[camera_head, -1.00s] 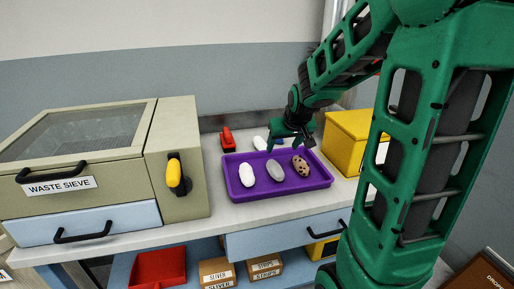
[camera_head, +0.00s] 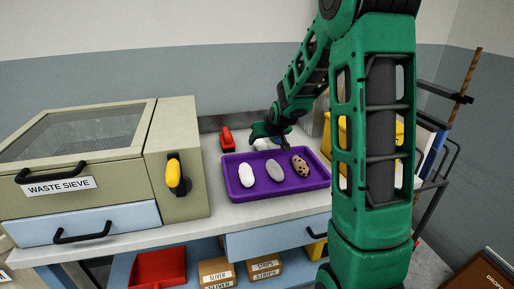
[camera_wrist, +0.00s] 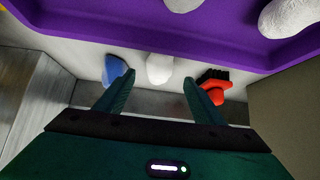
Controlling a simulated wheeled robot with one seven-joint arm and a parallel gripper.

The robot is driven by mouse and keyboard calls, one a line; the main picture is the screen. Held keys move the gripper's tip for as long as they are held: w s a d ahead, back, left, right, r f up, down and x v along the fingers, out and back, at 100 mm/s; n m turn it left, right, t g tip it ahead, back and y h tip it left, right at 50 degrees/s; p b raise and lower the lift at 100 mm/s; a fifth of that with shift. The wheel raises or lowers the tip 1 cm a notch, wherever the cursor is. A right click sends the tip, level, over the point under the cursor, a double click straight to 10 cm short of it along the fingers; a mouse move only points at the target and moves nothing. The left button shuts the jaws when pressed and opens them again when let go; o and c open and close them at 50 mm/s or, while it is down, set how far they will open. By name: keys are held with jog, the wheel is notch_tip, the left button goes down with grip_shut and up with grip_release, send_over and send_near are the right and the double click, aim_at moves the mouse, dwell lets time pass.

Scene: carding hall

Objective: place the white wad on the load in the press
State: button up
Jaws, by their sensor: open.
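A white wad (camera_head: 247,175) lies at the left in the purple tray (camera_head: 236,194), beside a grey wad (camera_head: 275,172) and a speckled brown one (camera_head: 299,164). A second white lump (camera_head: 261,144) lies on the worktop behind the tray. My gripper (camera_head: 270,138) is open just behind the tray. In the wrist view, this second lump (camera_wrist: 160,68) shows between and beyond the open fingers, apart from them. The tray's white wad is at that view's upper right corner (camera_wrist: 288,18). I cannot make out the press or its load.
A blue object (camera_wrist: 115,68) and a red brush (camera_wrist: 214,82) flank the second lump. The waste sieve (camera_head: 75,165) stands left of the tray. A yellow box (camera_head: 334,130) stands right, partly behind my arm. A wall closes off the worktop's back.

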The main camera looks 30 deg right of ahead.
aim_at(261, 141)
jog(key=shift+x, duration=2.4)
jog(key=c, duration=1.2)
jog(key=shift+r, duration=0.1)
